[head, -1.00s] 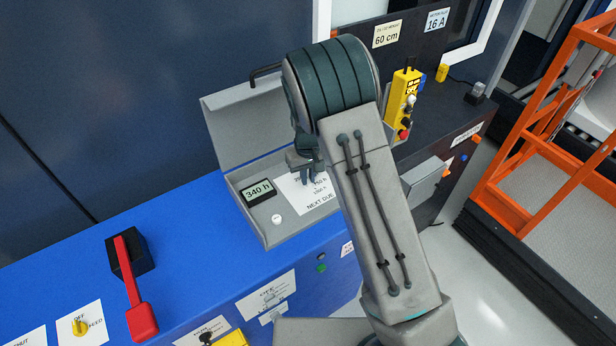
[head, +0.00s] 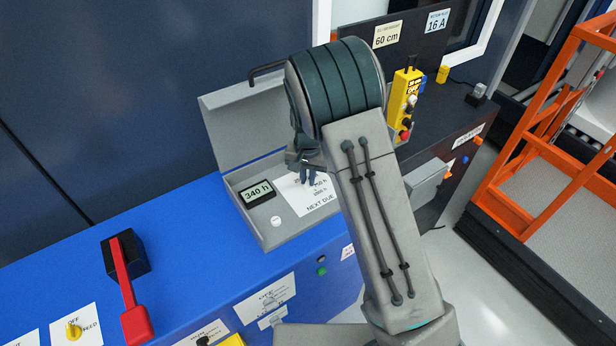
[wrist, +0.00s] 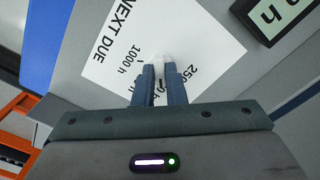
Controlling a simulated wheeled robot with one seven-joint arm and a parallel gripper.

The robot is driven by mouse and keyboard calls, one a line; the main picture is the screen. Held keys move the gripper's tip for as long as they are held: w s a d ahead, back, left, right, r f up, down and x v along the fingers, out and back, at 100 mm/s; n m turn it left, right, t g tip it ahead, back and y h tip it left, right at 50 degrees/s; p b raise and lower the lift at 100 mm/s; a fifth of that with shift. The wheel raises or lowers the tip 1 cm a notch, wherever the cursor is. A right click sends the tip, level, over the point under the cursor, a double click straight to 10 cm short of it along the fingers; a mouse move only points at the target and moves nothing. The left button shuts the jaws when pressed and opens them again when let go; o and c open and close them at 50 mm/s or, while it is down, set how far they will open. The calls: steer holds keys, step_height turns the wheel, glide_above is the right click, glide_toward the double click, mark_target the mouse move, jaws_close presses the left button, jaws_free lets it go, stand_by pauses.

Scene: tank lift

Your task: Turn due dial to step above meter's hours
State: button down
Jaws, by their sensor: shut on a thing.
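The hour meter (head: 257,192) reads 340 h and sits in an open grey box. Beside it lies a white card marked NEXT DUE (head: 321,201), also in the wrist view (wrist: 110,50). The due dial shows as a small pale knob (wrist: 160,60) on this card in the wrist view. My gripper (head: 304,178) reaches down onto the card, and its fingers (wrist: 161,72) are shut on the knob. Marks of 1000 h and one beginning 250 are readable in the wrist view. The fingers hide part of the scale, and I cannot tell which mark the dial points to.
The box's raised lid (head: 250,125) stands behind the meter. A white button (head: 277,222) is below the meter. A red lever (head: 128,285) and yellow knob (head: 74,331) are on the blue bench to the left. A yellow control pendant (head: 404,100) stands behind my arm.

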stand_by(0.4)
steer(key=c, duration=1.5)
jaws_free()
step_height(320, 180, up, 14)
steer(key=shift+f+b, duration=0.1)
steer(key=shift+b, duration=0.65)
steer(key=s+d+r+n+t+y, duration=0.1)
steer(key=s+d+r, duration=0.6)
steer(key=s+d, duration=0.5)
steer(key=s, duration=0.4)
steer(key=s+d+n+t, duration=0.1)
steer(key=s+d, duration=0.1)
steer(key=s, duration=0.3)
steer(key=s+d+n+t+h, duration=0.1)
steer(key=s+d, duration=0.1)
steer(key=s, duration=0.3)
steer(key=shift+s+f, duration=0.35)
steer(key=shift+f, duration=0.05)
